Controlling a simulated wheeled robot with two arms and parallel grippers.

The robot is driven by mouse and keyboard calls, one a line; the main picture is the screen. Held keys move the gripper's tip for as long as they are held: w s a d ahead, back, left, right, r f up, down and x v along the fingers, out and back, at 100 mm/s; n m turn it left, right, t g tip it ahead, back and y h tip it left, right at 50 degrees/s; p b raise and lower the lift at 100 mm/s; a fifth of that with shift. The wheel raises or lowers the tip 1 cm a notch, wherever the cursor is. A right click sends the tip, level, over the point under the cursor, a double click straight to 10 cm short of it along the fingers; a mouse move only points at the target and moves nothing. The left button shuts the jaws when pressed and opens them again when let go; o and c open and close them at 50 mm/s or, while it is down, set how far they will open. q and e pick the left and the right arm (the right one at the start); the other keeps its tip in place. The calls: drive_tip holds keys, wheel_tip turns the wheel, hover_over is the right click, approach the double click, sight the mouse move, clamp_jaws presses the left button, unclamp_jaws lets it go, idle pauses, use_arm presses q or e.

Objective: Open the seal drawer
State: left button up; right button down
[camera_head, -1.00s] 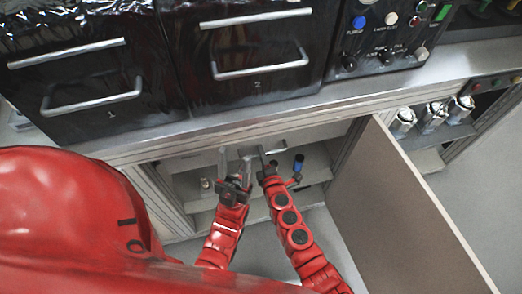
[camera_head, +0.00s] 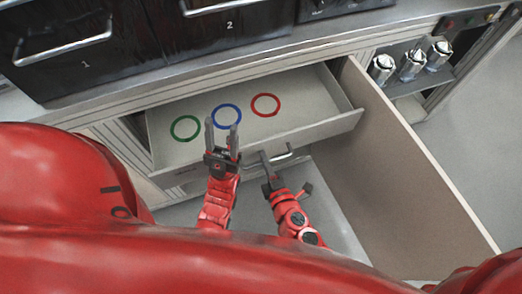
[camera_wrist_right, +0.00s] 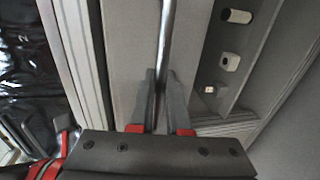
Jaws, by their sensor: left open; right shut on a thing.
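The seal drawer (camera_head: 325,127) is pulled out under the counter in the head view. A green ring (camera_head: 186,128), a blue ring (camera_head: 227,116) and a red ring (camera_head: 266,105) lie flat on its floor. My right gripper (camera_head: 267,160) is shut on the drawer's metal bar handle (camera_head: 284,156) at the front. In the right wrist view the handle (camera_wrist_right: 167,40) runs between the fingers of this gripper (camera_wrist_right: 158,88). My left gripper (camera_head: 222,130) is open and empty, its fingers over the drawer's front edge near the blue ring, partly hiding that edge.
A hinged cabinet door (camera_head: 400,170) stands open to the right of the drawer. Several metal parts (camera_head: 412,64) stand on a shelf to the right. Dark drawers numbered 1 (camera_head: 75,60) and 2 (camera_head: 225,30) are above the counter (camera_head: 200,72).

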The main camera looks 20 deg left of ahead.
drive_tip(key=shift+v, duration=0.95)
drive_tip(key=shift+f, duration=0.25)
drive_tip(key=c, duration=1.2)
unclamp_jaws()
drive_tip(key=shift+b+v, duration=2.35)
drive_tip(key=shift+v, duration=3.65)
